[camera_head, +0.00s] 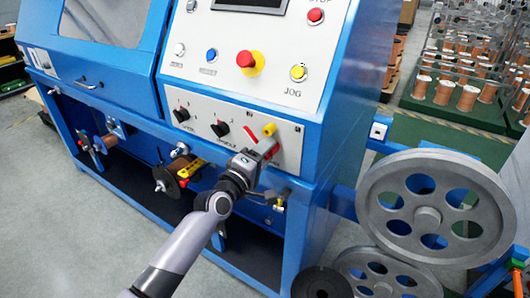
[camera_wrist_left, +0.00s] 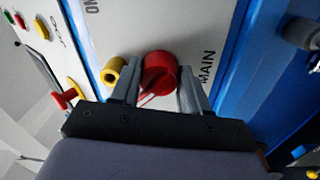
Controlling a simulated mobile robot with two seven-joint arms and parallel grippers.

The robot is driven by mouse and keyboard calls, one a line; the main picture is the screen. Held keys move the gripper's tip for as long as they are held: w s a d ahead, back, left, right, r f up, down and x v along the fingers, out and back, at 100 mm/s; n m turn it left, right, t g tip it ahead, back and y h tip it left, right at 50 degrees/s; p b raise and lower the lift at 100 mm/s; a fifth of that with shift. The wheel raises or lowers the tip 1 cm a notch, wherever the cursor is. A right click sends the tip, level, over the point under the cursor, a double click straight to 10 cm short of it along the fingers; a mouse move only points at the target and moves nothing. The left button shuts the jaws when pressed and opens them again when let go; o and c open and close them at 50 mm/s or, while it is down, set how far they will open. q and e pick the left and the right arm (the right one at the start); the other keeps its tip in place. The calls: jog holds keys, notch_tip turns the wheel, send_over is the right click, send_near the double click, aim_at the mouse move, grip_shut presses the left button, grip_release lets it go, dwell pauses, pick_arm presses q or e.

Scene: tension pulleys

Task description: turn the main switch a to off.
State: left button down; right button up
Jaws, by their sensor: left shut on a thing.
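The main switch (camera_wrist_left: 158,72) is a red round knob beside the printed word MAIN in the left wrist view. In the head view a bit of its red (camera_head: 274,151) shows at the right end of the lower white panel, mostly hidden by my gripper. My left gripper (camera_head: 262,157) reaches up to it from below. In the left wrist view its two fingers (camera_wrist_left: 160,88) stand on either side of the knob, shut on it. My right gripper is not in view.
A yellow knob (camera_head: 269,129) sits close beside the switch. Black selector knobs (camera_head: 220,128) lie to its left on the panel. A red and yellow emergency button (camera_head: 249,62) is above. A large grey pulley wheel (camera_head: 433,208) stands at the right.

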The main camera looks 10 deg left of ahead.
pick_arm(q)
jog(key=c, duration=0.5)
grip_release()
jog(key=shift+c, duration=0.2)
jog(key=shift+r, duration=0.1)
jog(key=shift+s, duration=0.1)
